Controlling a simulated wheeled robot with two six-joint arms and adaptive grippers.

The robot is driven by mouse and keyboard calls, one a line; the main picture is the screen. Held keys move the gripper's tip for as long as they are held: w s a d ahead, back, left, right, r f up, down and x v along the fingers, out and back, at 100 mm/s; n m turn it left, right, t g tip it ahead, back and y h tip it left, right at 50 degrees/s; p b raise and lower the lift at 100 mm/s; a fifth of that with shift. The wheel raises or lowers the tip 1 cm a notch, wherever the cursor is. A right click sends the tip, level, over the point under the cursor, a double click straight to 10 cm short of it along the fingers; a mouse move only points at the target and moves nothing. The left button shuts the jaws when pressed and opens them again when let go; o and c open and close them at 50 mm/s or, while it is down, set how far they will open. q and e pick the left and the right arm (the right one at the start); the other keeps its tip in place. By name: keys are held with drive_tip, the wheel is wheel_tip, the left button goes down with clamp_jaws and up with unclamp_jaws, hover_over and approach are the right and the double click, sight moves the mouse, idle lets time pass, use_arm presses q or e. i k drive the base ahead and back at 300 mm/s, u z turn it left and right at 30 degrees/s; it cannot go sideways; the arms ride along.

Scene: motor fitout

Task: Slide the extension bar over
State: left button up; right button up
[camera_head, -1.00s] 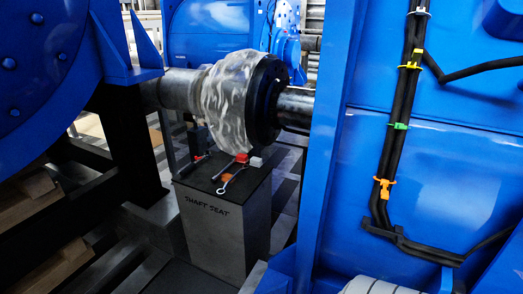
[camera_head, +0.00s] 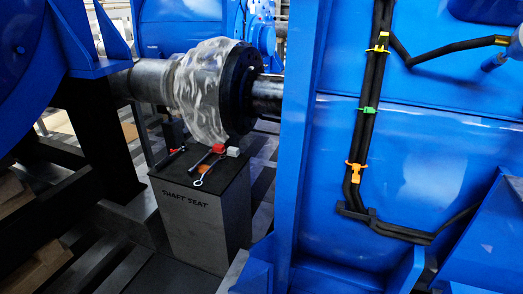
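A grey pedestal marked "SHAFT SEAT" (camera_head: 190,225) stands below the shaft coupling. On its dark top lie a small ring-ended wrench (camera_head: 199,181), a red piece (camera_head: 218,148) with a dark bar running from it, and a white block (camera_head: 233,151). A dark tool with a red tip (camera_head: 175,151) lies at the left edge of the top. I cannot tell which of these is the extension bar; they are too small. Neither of my grippers is in view.
A shaft coupling (camera_head: 238,90) wrapped in clear film sits above the pedestal. Blue machine housings flank it: a round one (camera_head: 30,100) at left, a large panel (camera_head: 420,150) at right with black cables (camera_head: 367,120). A blue post (camera_head: 300,150) stands right of the pedestal.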

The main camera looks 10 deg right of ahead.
sight(191, 171)
drive_tip(key=z, duration=0.1)
drive_tip(key=k, duration=0.45)
drive_tip(key=u, duration=0.75)
drive_tip(key=i, duration=1.25)
drive_tip(key=z, duration=0.65)
drive_tip(key=k, duration=0.6)
drive_tip(key=u, duration=0.55)
drive_tip(key=i, duration=0.65)
drive_tip(key=u, duration=0.35)
